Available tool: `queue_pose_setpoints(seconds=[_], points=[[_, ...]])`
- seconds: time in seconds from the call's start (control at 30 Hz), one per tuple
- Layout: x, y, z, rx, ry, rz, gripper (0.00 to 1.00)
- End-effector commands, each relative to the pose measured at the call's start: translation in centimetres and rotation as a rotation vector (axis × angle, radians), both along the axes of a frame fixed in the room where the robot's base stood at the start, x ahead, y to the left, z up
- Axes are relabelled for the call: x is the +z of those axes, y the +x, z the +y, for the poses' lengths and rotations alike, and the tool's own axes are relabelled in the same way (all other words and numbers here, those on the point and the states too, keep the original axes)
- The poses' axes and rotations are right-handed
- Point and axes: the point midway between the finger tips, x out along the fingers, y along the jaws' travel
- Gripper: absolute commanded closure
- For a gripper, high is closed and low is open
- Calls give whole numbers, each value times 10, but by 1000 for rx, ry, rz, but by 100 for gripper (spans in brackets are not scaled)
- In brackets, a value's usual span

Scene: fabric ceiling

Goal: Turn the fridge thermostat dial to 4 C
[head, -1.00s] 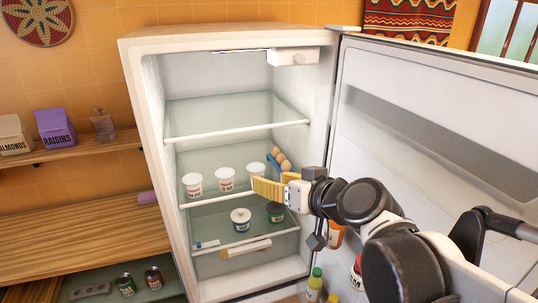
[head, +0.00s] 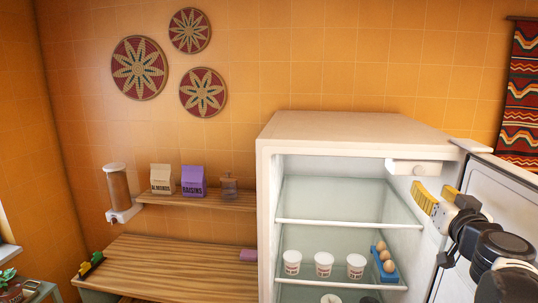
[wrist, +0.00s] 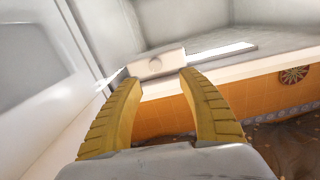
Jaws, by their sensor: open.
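The fridge (head: 345,130) stands open. A white thermostat box (head: 400,166) is fixed under its ceiling at the upper right, with a small round dial (head: 419,170) on its front. My gripper (head: 430,187) has yellow ribbed fingers and is open and empty, just below and in front of the box. In the wrist view the gripper (wrist: 158,77) points at the box, with a gap visible between its fingers.
The open fridge door (head: 505,187) is close to the right of my arm. Below, a shelf holds white cups (head: 324,264) and eggs in a blue holder (head: 385,265). A wall shelf (head: 190,199) with packages is at the left.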

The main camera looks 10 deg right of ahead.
Motion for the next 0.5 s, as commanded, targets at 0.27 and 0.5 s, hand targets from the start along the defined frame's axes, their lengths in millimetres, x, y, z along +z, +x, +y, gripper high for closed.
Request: queue_pose_setpoints(seconds=[0.27, 0.5], points=[[5, 15, -18, -26, -4, -9, 52], [5, 60, -32, -25, -3, -9, 52]])
